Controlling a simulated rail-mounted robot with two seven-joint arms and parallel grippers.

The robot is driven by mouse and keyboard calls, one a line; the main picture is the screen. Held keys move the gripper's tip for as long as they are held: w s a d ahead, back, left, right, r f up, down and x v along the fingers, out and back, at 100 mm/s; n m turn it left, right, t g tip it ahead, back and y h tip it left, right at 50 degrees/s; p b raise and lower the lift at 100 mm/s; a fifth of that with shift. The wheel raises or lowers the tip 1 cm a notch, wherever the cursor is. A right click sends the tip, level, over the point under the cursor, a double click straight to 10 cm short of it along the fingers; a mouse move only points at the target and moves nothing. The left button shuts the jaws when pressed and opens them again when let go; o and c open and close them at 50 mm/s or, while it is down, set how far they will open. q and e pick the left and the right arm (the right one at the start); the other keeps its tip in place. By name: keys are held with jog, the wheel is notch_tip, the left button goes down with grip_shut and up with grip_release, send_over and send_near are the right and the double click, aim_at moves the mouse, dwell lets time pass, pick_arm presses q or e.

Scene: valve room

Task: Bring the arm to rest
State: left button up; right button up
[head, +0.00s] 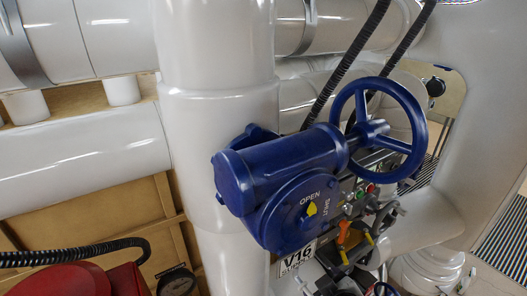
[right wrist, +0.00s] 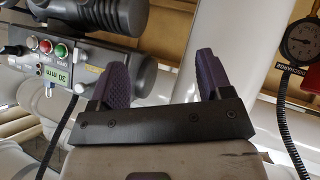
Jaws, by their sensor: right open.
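My right gripper (right wrist: 162,70) shows in the right wrist view, with two purple ridged fingers standing wide apart on a black palm. It is open and nothing is between the fingers. A grey control box (right wrist: 85,68) with red and green buttons and a "30 mm" label is to the left of the fingers, close to the left one in the picture; I cannot tell whether they touch. In the head view I cannot clearly pick out my right gripper among the dark parts below the valve. My left gripper is in neither view.
A blue valve gearbox (head: 290,185) with a handwheel (head: 415,150) and an OPEN/SHUT dial stands before a white vertical pipe (head: 218,130). A V16 plate (head: 301,256) hangs below. A red device (head: 70,281) with a black hose is at lower left. A gauge (right wrist: 302,38) is at right in the wrist view.

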jog(key=s+d+f+m+g, duration=0.1)
jog(key=s+d+f+g, duration=0.1)
jog(key=s+f, duration=0.5)
jog(key=s+d+f+m+g, duration=0.2)
jog(key=s+f, duration=0.5)
jog(key=s, duration=0.6)
jog(key=s+d+f+m+g+h, duration=0.1)
jog(key=s+d+f+m+g, duration=0.1)
jog(key=s+f, duration=0.5)
jog(key=s+d+g, duration=0.1)
jog(key=s+d, duration=0.1)
jog(key=s, duration=0.1)
jog(key=shift+s+f, duration=0.3)
jog(key=shift+s, duration=0.1)
jog(key=shift+d, duration=0.1)
dwell(0.6)
